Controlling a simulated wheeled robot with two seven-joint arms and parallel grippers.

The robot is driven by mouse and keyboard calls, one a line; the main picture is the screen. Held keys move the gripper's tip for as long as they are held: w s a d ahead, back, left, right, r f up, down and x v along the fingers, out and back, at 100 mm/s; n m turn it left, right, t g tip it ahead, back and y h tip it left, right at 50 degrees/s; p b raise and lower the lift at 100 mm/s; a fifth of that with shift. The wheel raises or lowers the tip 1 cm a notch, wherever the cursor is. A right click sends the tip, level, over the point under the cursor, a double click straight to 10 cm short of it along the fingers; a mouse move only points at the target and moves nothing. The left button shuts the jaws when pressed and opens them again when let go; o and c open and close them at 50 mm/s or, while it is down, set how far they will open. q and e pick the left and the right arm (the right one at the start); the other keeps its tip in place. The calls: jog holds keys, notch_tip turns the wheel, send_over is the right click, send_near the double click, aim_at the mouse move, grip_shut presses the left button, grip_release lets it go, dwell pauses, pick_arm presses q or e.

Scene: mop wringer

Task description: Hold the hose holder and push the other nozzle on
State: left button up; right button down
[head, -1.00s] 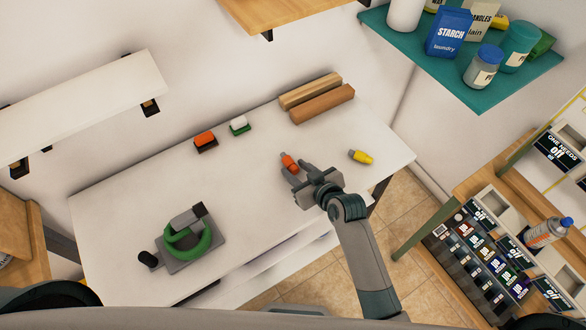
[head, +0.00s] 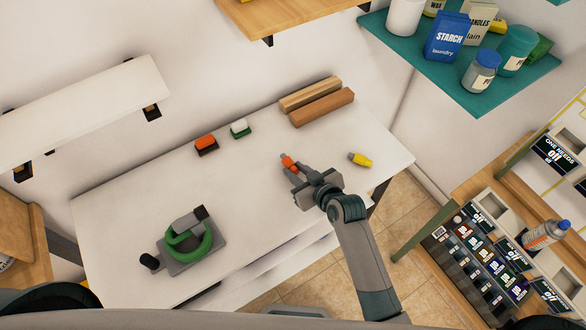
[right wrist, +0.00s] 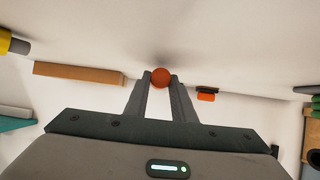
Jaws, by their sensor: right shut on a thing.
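An orange nozzle (head: 287,161) with a grey tip is at the right part of the white table, between the fingertips of my right gripper (head: 293,170). The gripper is shut on it; in the right wrist view its round orange end (right wrist: 160,76) shows between the fingertips. A yellow nozzle (head: 358,158) lies on the table to the right, apart from the gripper. The hose holder (head: 190,255), a grey base with a green hose loop (head: 185,244) and a black knob (head: 149,262), stands at the front left of the table. My left gripper is not in view.
Two wooden blocks (head: 322,106) lie at the table's back edge. An orange-topped block (head: 205,143) and a white-topped block (head: 240,128) stand left of them. A white shelf (head: 80,115) hangs above the left side. The table (head: 250,200) is clear between holder and gripper.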

jog(key=shift+r+p, duration=2.25)
jog(key=shift+r, duration=0.25)
jog(key=shift+w+d, duration=0.1)
jog(key=shift+d, duration=0.2)
jog(key=d+b, duration=0.1)
jog(key=d, duration=0.1)
jog(key=w+d+b, duration=0.1)
jog(key=d+b, duration=0.1)
jog(key=d, duration=0.1)
jog(key=d+b, duration=0.1)
jog(key=d, duration=0.2)
jog(key=shift+w+d+r, duration=0.2)
jog(key=shift+w+r, duration=0.1)
jog(key=shift+r, duration=0.1)
jog(key=s+d+r+n+g+y+b, duration=0.1)
jog(key=s+d+r+n+b, duration=0.1)
jog(key=d+r+b, duration=0.3)
jog(key=s+d+r+n+g+y+b, duration=0.1)
jog(key=s+d+r+g+b, duration=0.1)
jog(key=s+d+r+b, duration=0.3)
jog(key=d+r, duration=0.2)
jog(key=d, duration=0.2)
jog(key=shift+s+r+n+y, duration=0.15)
jog(key=shift+s+n+y, duration=0.15)
jog(key=shift+n+y, duration=0.1)
